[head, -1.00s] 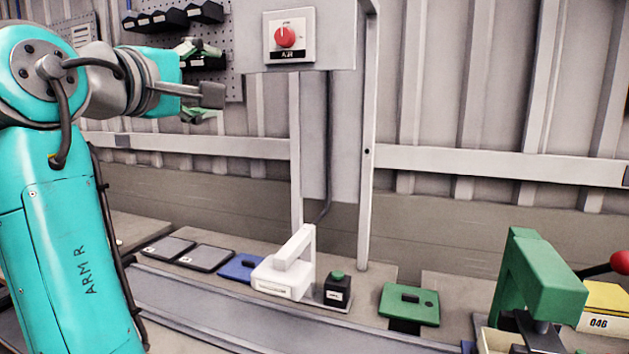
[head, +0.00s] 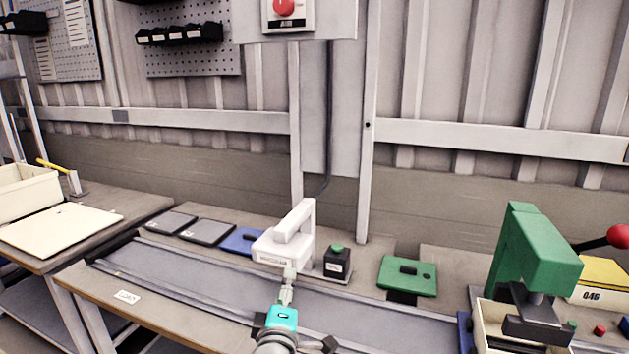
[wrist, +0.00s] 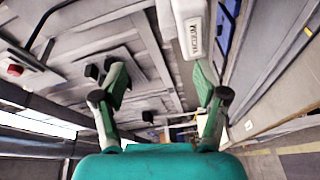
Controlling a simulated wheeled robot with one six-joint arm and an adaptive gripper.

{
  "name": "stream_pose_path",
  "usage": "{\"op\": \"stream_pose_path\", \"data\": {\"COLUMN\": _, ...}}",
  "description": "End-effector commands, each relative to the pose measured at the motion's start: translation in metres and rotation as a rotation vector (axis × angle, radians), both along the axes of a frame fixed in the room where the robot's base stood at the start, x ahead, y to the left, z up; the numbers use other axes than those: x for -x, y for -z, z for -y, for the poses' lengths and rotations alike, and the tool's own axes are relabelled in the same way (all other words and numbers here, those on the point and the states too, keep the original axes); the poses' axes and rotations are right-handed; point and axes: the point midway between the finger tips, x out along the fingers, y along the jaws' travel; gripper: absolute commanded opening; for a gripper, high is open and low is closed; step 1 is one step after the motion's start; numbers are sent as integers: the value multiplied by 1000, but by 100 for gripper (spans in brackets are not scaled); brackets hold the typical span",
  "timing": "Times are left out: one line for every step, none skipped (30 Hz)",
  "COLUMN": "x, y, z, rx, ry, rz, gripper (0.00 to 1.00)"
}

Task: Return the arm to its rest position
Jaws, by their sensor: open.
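My gripper (head: 288,285) is low over the grey track, in front of the white bench device (head: 287,240). Its teal wrist is at the lower middle of the head view, with the fingers pointing away from me. In the wrist view the two green fingers of my gripper (wrist: 160,85) stand wide apart, with nothing held between them. The white device shows there too (wrist: 190,28), close to the right finger. I cannot tell whether the finger touches it.
A black button box with a green button (head: 337,262) stands right of the device. A green press (head: 540,255) is at the right. A grey track (head: 190,275) runs along the bench. A side table (head: 150,212) stands at the left. The wall bears a red switch (head: 285,8).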

Motion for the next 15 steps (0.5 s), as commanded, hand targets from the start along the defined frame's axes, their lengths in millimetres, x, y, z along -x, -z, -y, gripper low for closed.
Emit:
{"op": "stream_pose_path", "data": {"x": 8, "y": 24, "z": 12, "rx": -12, "ry": -8, "rz": -15, "gripper": 73}}
{"op": "stream_pose_path", "data": {"x": 12, "y": 36, "z": 17, "rx": -24, "ry": -15, "rz": -23, "gripper": 73}}
{"op": "stream_pose_path", "data": {"x": 19, "y": 50, "z": 25, "rx": -40, "ry": -24, "rz": -29, "gripper": 73}}
{"op": "stream_pose_path", "data": {"x": 24, "y": 62, "z": 30, "rx": -55, "ry": -31, "rz": -37, "gripper": 73}}
{"op": "stream_pose_path", "data": {"x": 30, "y": 73, "z": 36, "rx": -68, "ry": -38, "rz": -44, "gripper": 73}}
{"op": "stream_pose_path", "data": {"x": 38, "y": 86, "z": 44, "rx": -86, "ry": -45, "rz": -52, "gripper": 73}}
{"op": "stream_pose_path", "data": {"x": 44, "y": 97, "z": 49, "rx": -101, "ry": -50, "rz": -60, "gripper": 73}}
{"op": "stream_pose_path", "data": {"x": 51, "y": 107, "z": 55, "rx": -115, "ry": -56, "rz": -67, "gripper": 73}}
{"op": "stream_pose_path", "data": {"x": 60, "y": 119, "z": 62, "rx": -137, "ry": -63, "rz": -77, "gripper": 73}}
{"op": "stream_pose_path", "data": {"x": 67, "y": 129, "z": 69, "rx": -151, "ry": -67, "rz": -84, "gripper": 73}}
{"op": "stream_pose_path", "data": {"x": 74, "y": 138, "z": 74, "rx": -169, "ry": -72, "rz": -92, "gripper": 73}}
{"op": "stream_pose_path", "data": {"x": 85, "y": 149, "z": 81, "rx": -191, "ry": -77, "rz": -101, "gripper": 73}}
{"op": "stream_pose_path", "data": {"x": 92, "y": 157, "z": 87, "rx": -209, "ry": -80, "rz": -108, "gripper": 73}}
{"op": "stream_pose_path", "data": {"x": 101, "y": 166, "z": 92, "rx": -226, "ry": -83, "rz": -117, "gripper": 73}}
{"op": "stream_pose_path", "data": {"x": 112, "y": 176, "z": 100, "rx": -250, "ry": -88, "rz": -126, "gripper": 73}}
